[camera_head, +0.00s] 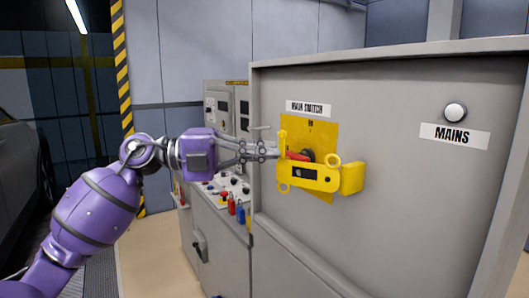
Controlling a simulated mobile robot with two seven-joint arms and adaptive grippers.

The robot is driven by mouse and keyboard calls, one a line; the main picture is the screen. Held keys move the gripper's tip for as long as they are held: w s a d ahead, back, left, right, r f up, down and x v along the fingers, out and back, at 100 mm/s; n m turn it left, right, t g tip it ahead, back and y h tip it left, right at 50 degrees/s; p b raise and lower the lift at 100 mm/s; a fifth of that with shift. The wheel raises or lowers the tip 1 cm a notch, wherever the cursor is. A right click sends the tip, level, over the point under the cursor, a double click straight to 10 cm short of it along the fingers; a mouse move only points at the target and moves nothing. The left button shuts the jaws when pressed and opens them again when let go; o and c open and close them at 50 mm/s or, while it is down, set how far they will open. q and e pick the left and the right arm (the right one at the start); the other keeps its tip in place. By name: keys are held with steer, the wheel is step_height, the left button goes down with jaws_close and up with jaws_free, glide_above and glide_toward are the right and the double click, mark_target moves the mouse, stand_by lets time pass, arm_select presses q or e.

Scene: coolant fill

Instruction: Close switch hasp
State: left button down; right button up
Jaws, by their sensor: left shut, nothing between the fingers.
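The yellow switch hasp (310,176) is on the front of the grey cabinet, under the "MAIN SWITCH" label (308,108). Its bar spans in front of the yellow switch plate (322,134), with a yellow block (352,178) at its right end and a yellow upright with a ring at its left. A red switch handle (297,156) with a dark knob (308,155) shows just above the bar. My left gripper (277,151) is shut and empty, its tips at the hasp's left upright; I cannot tell whether they touch. My right gripper is out of view.
The large grey cabinet (420,190) fills the right, with a round white "MAINS" lamp (455,112). Behind my left gripper is a control console with buttons and red and blue padlocks (240,213). A striped yellow-black post (122,70) stands further left.

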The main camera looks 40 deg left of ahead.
arm_select(q)
steer(key=shift+w+a+m+g+h, duration=0.25)
steer(key=shift+w+m+g+h, duration=0.15)
steer(key=shift+w+g, duration=0.1)
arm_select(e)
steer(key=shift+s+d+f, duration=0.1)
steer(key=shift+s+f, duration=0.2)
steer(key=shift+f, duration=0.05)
arm_select(q)
steer(key=shift+w+a+m+g+b, duration=0.15)
steer(key=shift+w+m+g+b, duration=0.2)
steer(key=shift+g+b, duration=0.1)
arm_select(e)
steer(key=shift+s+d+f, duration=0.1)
arm_select(q)
steer(key=w+m+g+h+b, duration=0.2)
steer(key=w+m+g, duration=0.1)
steer(key=w, duration=0.3)
steer(key=shift+a+g+h, duration=0.3)
steer(key=shift+a+g, duration=0.15)
steer(key=shift+g, duration=0.3)
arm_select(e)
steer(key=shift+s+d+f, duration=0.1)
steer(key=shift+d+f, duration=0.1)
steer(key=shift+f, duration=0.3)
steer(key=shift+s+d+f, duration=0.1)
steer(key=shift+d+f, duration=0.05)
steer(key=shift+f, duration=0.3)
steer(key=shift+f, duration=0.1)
